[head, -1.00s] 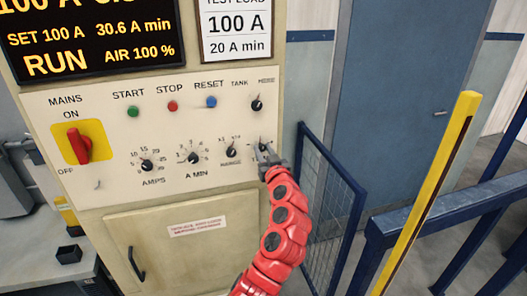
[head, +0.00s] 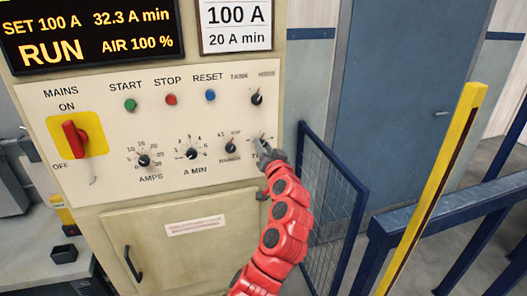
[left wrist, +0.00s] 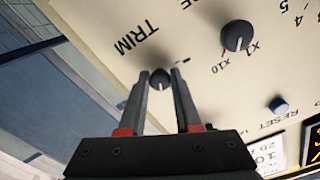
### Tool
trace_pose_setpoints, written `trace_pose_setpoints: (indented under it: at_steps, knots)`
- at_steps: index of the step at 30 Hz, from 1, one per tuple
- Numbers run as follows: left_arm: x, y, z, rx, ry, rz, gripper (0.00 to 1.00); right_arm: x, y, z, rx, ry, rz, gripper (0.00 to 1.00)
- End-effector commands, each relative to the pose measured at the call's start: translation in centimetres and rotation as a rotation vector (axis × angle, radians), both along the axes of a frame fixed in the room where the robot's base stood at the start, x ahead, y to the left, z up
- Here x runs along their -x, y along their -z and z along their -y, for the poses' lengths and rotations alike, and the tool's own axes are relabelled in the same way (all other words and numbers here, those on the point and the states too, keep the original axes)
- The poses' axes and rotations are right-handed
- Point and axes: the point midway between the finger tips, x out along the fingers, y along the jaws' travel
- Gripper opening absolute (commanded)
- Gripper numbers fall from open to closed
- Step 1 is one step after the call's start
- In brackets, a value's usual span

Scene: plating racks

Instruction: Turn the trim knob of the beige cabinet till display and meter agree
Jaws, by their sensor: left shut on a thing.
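The beige cabinet (head: 225,275) fills the left and middle of the head view. Its small dark trim knob shows in the left wrist view (left wrist: 160,79), beside the TRIM label (left wrist: 134,38). My left gripper (head: 264,147) is at the knob, at the right side of the panel. In the left wrist view its fingertips (left wrist: 160,74) are on either side of the knob, shut on it. No meter is visible. My right gripper is out of view.
Close to the trim knob are the range knob (head: 230,148) and the tank knob (head: 257,98). The red mains switch (head: 75,138) is at left. A blue mesh gate (head: 325,190) and a yellow post (head: 430,190) stand right of the cabinet.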

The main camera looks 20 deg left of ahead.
Motion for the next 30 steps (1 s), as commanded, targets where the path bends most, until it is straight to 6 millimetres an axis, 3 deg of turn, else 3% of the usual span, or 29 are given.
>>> trace_pose_setpoints:
  at_steps: [15, 30]
  knots:
    - [0.01, 0.0, 0.02, -0.34, 0.001, -0.233, 0.0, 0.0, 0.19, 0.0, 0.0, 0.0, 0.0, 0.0]
    - [0.01, 0.0, 0.0, -0.449, 0.0, -0.305, 0.0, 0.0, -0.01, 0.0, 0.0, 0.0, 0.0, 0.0]
